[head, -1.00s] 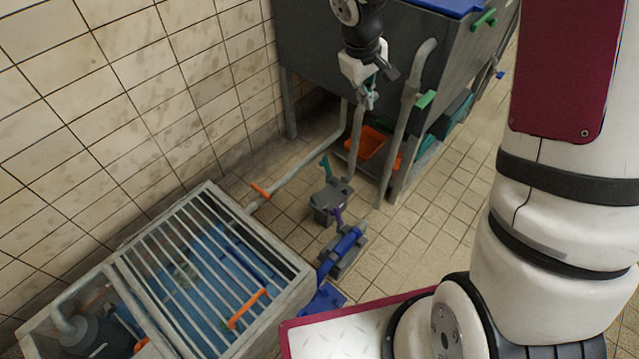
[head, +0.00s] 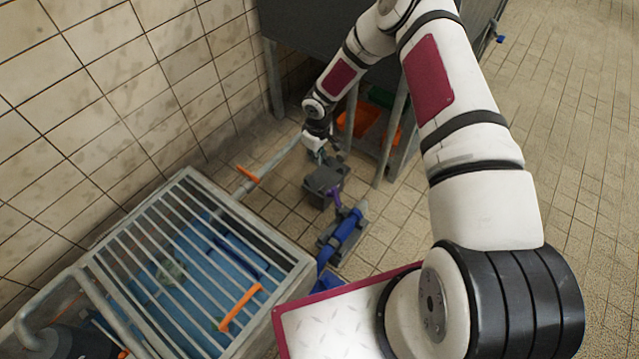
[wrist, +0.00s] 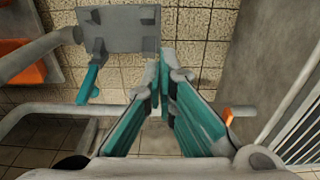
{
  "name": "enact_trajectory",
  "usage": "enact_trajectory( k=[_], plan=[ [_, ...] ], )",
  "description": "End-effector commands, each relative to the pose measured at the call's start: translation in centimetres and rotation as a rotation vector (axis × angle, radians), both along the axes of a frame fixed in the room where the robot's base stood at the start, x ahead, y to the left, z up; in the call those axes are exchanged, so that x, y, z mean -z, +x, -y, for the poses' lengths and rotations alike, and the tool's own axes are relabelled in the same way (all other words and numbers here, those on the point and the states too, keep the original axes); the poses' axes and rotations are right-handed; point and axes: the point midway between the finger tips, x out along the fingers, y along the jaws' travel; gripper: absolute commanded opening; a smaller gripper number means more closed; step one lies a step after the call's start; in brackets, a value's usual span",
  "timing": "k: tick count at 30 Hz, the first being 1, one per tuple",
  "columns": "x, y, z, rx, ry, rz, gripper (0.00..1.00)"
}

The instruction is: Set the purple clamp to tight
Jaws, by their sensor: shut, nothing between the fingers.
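My gripper (head: 317,153) is just behind the block in the head view. In the wrist view my gripper (wrist: 163,78) has its teal fingers together with nothing between them. I cannot tell its exact gap to the block.
A grey pipe with an orange handle (head: 248,174) runs along the floor to a barred basin (head: 185,180). A blue cylinder on a grey bracket (head: 345,232) lies nearer. A grey tank (head: 340,40) on legs stands behind, with an orange bin (head: 362,124) below. Floor at right is clear.

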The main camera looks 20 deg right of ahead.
Motion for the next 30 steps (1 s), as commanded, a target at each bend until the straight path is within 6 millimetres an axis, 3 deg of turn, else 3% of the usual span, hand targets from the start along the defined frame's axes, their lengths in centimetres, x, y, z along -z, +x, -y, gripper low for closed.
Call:
enact_trajectory(
  k=[4,20,30],
  plan=[
    [2.1,-0.2,-0.4,-0.003,0.016,-0.003,0.00],
    [3.3,-0.2,-0.6,-0.003,0.019,-0.005,0.00],
    [9.3,0.1,-0.8,-0.003,0.019,-0.005,0.00]
  ],
)
